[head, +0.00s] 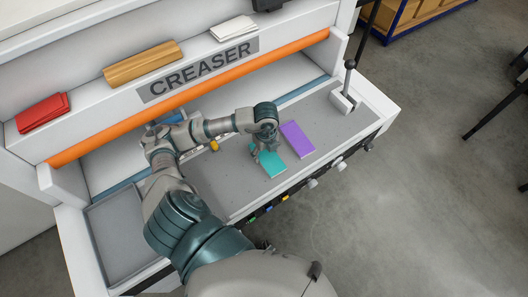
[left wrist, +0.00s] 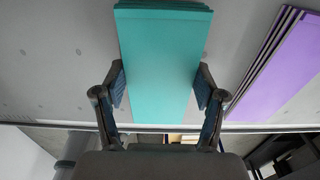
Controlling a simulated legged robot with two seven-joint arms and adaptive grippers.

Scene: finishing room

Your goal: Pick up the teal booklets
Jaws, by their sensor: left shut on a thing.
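The teal booklets (head: 270,163) lie as a small stack on the grey bed of the creaser, near its front edge. In the left wrist view the teal stack (left wrist: 160,70) fills the middle, with several layers showing at its far end. My left gripper (head: 262,148) is over the stack, and its fingers (left wrist: 160,88) press on both long sides of it, shut on the booklets. The gripper hides part of the stack in the head view. I cannot tell whether the stack is off the bed. My right gripper is not in view.
A purple booklet stack (head: 297,139) lies just right of the teal one, with a small gap. A lever (head: 347,85) stands at the bed's right end. Red (head: 42,112), wooden-coloured (head: 142,62) and white (head: 233,28) items sit on the creaser's top. The grey bed (head: 228,187) is clear left of the stack.

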